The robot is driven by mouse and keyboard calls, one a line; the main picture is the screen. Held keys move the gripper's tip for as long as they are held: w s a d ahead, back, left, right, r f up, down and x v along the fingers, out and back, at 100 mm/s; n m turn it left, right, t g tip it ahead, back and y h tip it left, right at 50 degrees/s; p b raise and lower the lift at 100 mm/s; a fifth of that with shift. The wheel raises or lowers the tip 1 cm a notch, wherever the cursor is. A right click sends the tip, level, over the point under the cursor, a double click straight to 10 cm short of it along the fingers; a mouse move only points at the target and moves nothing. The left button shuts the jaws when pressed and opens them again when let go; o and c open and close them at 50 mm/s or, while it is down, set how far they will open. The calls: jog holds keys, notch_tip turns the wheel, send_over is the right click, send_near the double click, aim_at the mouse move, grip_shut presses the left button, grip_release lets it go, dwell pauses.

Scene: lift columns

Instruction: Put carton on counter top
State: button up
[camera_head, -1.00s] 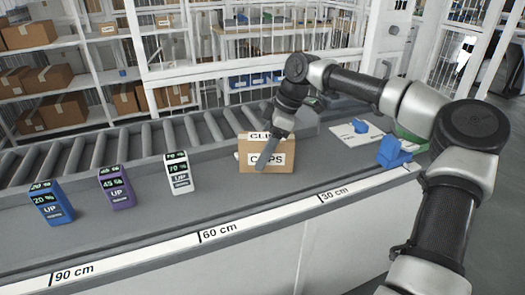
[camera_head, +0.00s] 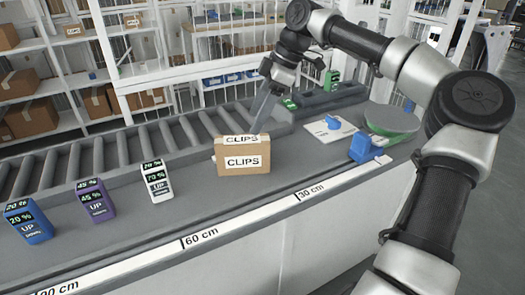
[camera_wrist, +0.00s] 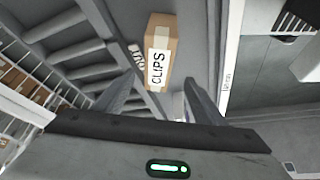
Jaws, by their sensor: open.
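The carton (camera_head: 243,160) is a brown box labelled CLIPS, standing upright on the grey counter top (camera_head: 215,208) near its back edge by the rollers. My gripper (camera_head: 262,105) is above and just behind the carton in the head view, apart from it as far as I can tell. In the wrist view the carton (camera_wrist: 161,52) lies ahead of my open gripper (camera_wrist: 150,95), beyond the fingertips, with nothing between the fingers.
Blue (camera_head: 27,221), purple (camera_head: 95,200) and white (camera_head: 157,181) percent-marked blocks stand to the left. Rollers (camera_head: 110,145) run behind.

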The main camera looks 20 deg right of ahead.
jog(key=s+d+r+m+t, duration=0.2)
jog(key=s+r+m+t, duration=0.35)
jog(key=s+r, duration=1.15)
jog(key=s+a+f+m+h, duration=0.2)
jog(key=s+f+m, duration=0.3)
jog(key=f, duration=0.3)
jog(key=s+a+f+m+g+h, duration=0.1)
jog(key=s+a+f+m, duration=0.3)
jog(key=f, duration=0.4)
jog(key=shift+s+f+m+h, duration=0.45)
jog(key=shift+s+h, duration=0.45)
jog(key=shift+s, duration=0.35)
jog(key=shift+r, duration=0.1)
